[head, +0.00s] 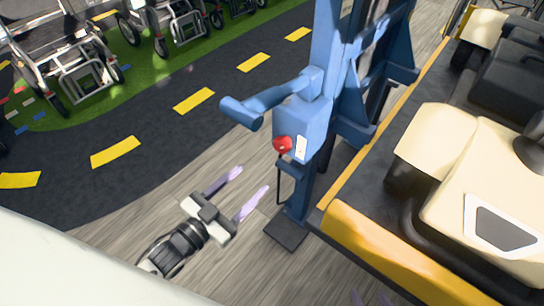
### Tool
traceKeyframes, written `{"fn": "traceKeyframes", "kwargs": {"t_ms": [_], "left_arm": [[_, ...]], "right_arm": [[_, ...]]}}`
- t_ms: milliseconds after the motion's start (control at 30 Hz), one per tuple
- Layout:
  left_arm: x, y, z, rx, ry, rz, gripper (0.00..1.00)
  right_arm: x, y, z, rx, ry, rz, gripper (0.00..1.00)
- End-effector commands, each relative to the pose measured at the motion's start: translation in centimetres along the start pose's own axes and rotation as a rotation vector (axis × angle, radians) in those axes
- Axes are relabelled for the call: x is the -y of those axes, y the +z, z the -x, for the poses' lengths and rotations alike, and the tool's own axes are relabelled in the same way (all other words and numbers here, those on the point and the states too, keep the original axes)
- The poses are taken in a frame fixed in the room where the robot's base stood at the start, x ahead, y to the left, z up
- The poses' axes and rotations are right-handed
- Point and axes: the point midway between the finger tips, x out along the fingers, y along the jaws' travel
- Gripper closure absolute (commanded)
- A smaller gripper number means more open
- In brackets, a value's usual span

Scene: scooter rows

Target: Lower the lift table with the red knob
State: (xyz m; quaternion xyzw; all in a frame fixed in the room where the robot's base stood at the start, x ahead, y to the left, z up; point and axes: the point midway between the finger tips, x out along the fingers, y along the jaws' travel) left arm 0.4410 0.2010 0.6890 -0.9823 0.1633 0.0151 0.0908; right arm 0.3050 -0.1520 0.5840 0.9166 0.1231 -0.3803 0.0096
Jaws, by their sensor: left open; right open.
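The red knob (283,144) sticks out of a blue box on the blue upright column of the lift table (326,60), beside a small white plate. The lift table's platform with its yellow edge (400,258) lies to the right of the column. My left gripper (251,181) is open and empty, below and to the left of the knob and apart from it in the picture. Its fingers point up and to the right. Only the purple fingertips of my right gripper (371,298) show at the bottom edge, open.
A cream scooter (480,190) stands on the platform. A blue handle arm (262,102) juts left from the column above the knob. A dark path with yellow dashes (150,125) crosses the floor.

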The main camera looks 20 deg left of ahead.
Motion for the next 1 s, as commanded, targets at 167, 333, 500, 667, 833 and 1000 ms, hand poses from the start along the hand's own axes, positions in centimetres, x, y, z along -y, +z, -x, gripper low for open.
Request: {"fn": "traceKeyframes", "kwargs": {"t_ms": [167, 333, 500, 667, 833, 1000], "left_arm": [[0.5, -1.1, -1.2, -0.065, 0.013, -0.025, 0.45], [0.5, -1.3, -3.9, -0.068, 0.012, -0.023, 0.45], [0.5, -1.5, -7.1, -0.067, 0.012, -0.022, 0.45], [0.4, -1.6, -9.4, -0.064, 0.013, -0.024, 0.45], [0.3, -1.6, -10.6, -0.063, 0.013, -0.023, 0.45], [0.3, -1.7, -10.8, -0.063, 0.013, -0.023, 0.45]], "right_arm": [[0.1, -0.1, -0.1, -0.005, -0.002, 0.0, 0.57], [0.1, 0.1, -0.3, -0.005, -0.003, 0.0, 0.57], [0.1, 0.3, -0.5, -0.004, -0.003, -0.002, 0.57], [0.1, 0.5, -0.6, -0.004, -0.004, -0.003, 0.57], [0.1, 0.6, -0.6, -0.002, -0.005, -0.004, 0.57], [0.1, 0.6, -0.6, -0.002, -0.005, -0.004, 0.57]]}}
